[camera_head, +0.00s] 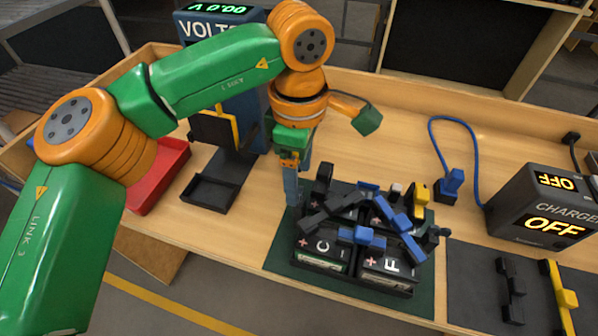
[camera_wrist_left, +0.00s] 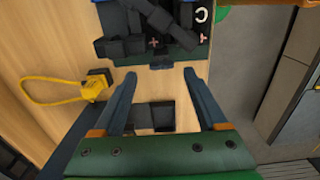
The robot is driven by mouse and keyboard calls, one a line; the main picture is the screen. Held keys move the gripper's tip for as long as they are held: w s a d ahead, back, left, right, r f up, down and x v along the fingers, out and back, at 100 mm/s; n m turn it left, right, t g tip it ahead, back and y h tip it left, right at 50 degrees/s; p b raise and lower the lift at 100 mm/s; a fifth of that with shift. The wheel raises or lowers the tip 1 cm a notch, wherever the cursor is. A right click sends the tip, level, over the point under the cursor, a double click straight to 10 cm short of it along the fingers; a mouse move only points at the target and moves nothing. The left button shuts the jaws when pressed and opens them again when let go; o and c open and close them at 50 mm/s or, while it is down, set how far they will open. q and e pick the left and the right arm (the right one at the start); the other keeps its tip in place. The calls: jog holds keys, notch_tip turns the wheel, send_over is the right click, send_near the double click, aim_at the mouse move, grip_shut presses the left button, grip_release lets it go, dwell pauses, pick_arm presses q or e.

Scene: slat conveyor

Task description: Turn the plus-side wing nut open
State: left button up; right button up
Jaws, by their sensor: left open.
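A block of black batteries sits on a dark green mat (camera_head: 277,262) in the head view, with battery C (camera_head: 322,254) and battery F (camera_head: 385,272) at its front, each with a red plus mark. Black and blue bars lie over the tops, including a blue piece (camera_head: 362,236) between C and F. I cannot single out the plus-side wing nut. My left gripper (camera_head: 291,190) points down at the left edge of the mat, beside the batteries. In the left wrist view its fingers (camera_wrist_left: 160,88) are apart and empty, with the battery block (camera_wrist_left: 160,50) beyond them. My right gripper is not seen.
A charger (camera_head: 545,208) reading OFF stands at the right, with a blue plug (camera_head: 452,181) beside it. Black and yellow bars lie on the right mat (camera_head: 470,275). A black tray (camera_head: 205,192), red bin (camera_head: 160,178) and VOLTS meter (camera_head: 222,22) are left of the batteries.

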pick_arm(q)
jog(key=shift+s+f+p, duration=0.15)
jog(key=shift+s+f, duration=0.1)
jog(key=shift+f, duration=0.35)
jog(key=shift+s+f+p, duration=0.15)
jog(key=shift+s+f, duration=0.05)
jog(key=shift+f, duration=0.35)
jog(key=shift+w+f, duration=0.15)
jog(key=shift+f, duration=0.2)
jog(key=shift+w+f, duration=0.2)
jog(key=shift+w, duration=0.15)
jog(key=shift+s+r, duration=0.1)
jog(key=shift+s, duration=0.1)
grip_shut()
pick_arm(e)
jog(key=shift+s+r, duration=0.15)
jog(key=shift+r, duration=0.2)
